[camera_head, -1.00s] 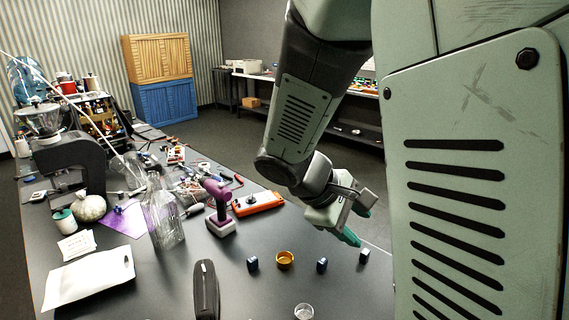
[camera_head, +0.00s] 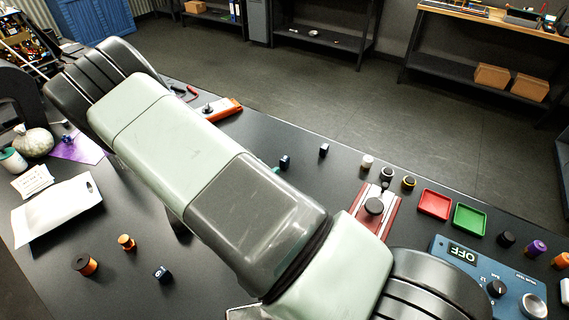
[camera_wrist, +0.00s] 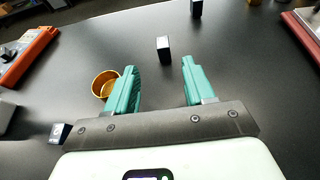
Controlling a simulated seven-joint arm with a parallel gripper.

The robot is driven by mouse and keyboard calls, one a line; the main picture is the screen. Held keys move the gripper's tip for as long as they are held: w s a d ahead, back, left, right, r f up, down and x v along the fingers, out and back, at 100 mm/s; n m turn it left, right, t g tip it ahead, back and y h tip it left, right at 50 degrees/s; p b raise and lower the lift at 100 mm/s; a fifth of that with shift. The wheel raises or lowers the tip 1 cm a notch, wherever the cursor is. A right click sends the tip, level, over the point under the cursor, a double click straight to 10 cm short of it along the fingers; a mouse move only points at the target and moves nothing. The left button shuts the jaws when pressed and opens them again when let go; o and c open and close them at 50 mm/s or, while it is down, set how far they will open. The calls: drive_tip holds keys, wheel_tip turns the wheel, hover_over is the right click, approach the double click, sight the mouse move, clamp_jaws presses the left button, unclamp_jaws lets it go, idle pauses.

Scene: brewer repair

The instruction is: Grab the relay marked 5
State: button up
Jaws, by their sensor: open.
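In the head view one (camera_head: 285,161) and another (camera_head: 323,150) stand at the far side of the table, and a third with white marks (camera_head: 163,274) is nearer. In the wrist view my gripper (camera_wrist: 162,84) is open and empty. A dark block with a pale side (camera_wrist: 163,49) stands just beyond the gap between its teal fingers, untouched. Another block (camera_wrist: 196,8) is farther off, and one (camera_wrist: 60,133) is left of the fingers. My arm hides most of the gripper in the head view.
A gold ring-like cup (camera_wrist: 103,84) is close beside the left finger. An orange tool (camera_wrist: 28,54) lies farther left. In the head view, a red tray (camera_head: 434,204), a green tray (camera_head: 469,219) and a blue tester reading OFF (camera_head: 490,285) are on the right.

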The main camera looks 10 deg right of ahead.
sight(285, 158)
drive_tip(key=x, duration=0.9)
drive_tip(key=shift+s+d+f, duration=0.1)
drive_tip(key=shift+s+d, duration=0.05)
drive_tip(key=shift+d, duration=0.1)
clamp_jaws()
